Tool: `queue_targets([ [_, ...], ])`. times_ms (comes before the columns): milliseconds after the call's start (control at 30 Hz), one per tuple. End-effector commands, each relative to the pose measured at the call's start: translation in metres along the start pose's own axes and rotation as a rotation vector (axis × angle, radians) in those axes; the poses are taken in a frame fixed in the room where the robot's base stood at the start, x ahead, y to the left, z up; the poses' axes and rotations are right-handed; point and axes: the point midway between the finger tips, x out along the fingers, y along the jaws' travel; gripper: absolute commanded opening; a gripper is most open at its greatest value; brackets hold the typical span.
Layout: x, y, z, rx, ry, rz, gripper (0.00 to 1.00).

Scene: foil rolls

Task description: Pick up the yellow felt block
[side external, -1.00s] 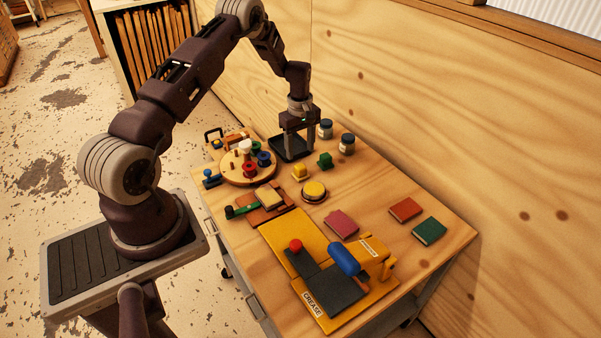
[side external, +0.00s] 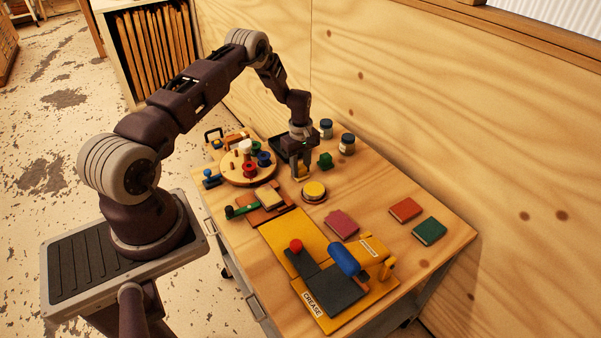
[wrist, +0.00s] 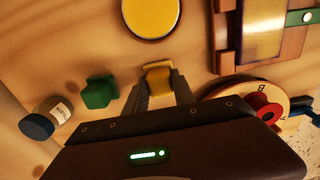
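The yellow felt block (side external: 301,172) stands on the table under my gripper (side external: 301,177), between its two fingers. In the wrist view the yellow block (wrist: 158,80) shows between the fingertips of my gripper (wrist: 159,85), with a finger close along each side. I cannot tell whether the fingers press on it or leave a thin gap. The fingers partly hide the block in the side view. I see no clear gap between the block and the table.
A green block (side external: 325,160) stands just right of my gripper, with two jars (side external: 347,145) behind. A round yellow-topped tin (side external: 314,191) is in front. A round wooden board with spools (side external: 236,175) is left.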

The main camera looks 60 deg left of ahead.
Motion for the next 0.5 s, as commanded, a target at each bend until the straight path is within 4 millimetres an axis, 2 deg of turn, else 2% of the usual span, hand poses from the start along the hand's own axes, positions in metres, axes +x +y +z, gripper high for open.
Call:
queue_targets([
  [300, -0.005, 0.001, 0.000, 0.000, 0.001, 0.002, 0.00],
  [367, -0.014, 0.001, -0.001, 0.000, 0.002, 0.002, 0.00],
  [500, -0.051, 0.001, -0.001, 0.001, 0.003, 0.003, 0.00],
])
